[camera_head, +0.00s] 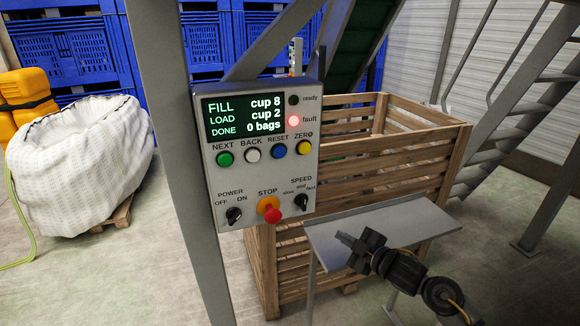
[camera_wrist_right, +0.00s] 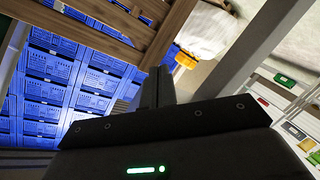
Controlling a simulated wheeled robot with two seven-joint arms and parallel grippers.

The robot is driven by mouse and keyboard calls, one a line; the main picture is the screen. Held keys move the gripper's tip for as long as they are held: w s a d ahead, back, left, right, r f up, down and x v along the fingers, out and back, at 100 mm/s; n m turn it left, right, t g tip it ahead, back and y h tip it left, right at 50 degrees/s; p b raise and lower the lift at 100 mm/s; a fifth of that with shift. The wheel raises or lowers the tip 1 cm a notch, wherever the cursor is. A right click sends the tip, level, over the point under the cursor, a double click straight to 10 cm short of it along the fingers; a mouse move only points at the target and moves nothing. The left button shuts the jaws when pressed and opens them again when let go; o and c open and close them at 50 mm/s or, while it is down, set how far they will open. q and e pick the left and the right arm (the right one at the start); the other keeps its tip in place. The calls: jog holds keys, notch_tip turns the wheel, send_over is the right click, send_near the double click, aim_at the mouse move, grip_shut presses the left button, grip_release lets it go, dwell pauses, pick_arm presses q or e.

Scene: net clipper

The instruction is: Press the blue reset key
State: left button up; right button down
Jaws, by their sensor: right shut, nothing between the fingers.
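The blue reset key (camera_head: 278,150) is a round button under the RESET label on the grey control panel (camera_head: 223,188). It sits between the white BACK button (camera_head: 252,155) and the yellow ZERO button (camera_head: 304,147). The red fault lamp (camera_head: 294,121) is lit; the ready lamp (camera_head: 293,100) is dark. The screen (camera_head: 243,117) reads FILL cup 8, LOAD cup 2, DONE 0 bags. My right gripper (camera_head: 345,239) is shut and empty, below and right of the panel, apart from the key. Its closed fingers show in the right wrist view (camera_wrist_right: 158,88). My left gripper is not in view.
A small grey shelf (camera_head: 400,217) lies beside my right gripper, with a wooden crate (camera_head: 420,160) behind it. A grey post (camera_head: 165,120) stands at the panel's left. A red stop button (camera_head: 272,215) and two black knobs are low on the panel. The space before the panel is clear.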

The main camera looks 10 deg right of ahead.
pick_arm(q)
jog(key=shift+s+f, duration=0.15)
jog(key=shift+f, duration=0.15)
pick_arm(e)
jog(key=s+a+r+n+g+y, duration=0.1)
jog(key=s+a+r+n+y, duration=0.1)
jog(key=r+n, duration=0.3)
jog(key=s+a+r+n+g+y, duration=0.1)
jog(key=s+a+r+n+y, duration=0.1)
jog(key=r, duration=0.9)
jog(key=s+a+r+n+g+y, duration=0.1)
jog(key=s+a+r+n+y, duration=0.1)
jog(key=s+r+n, duration=0.4)
notch_tip(320, 180, up, 3)
jog(key=shift+a+r+n+g+y, duration=0.15)
jog(key=shift+n+g+y, duration=0.25)
jog(key=shift+n+y, duration=0.5)
jog(key=shift+a, duration=0.15)
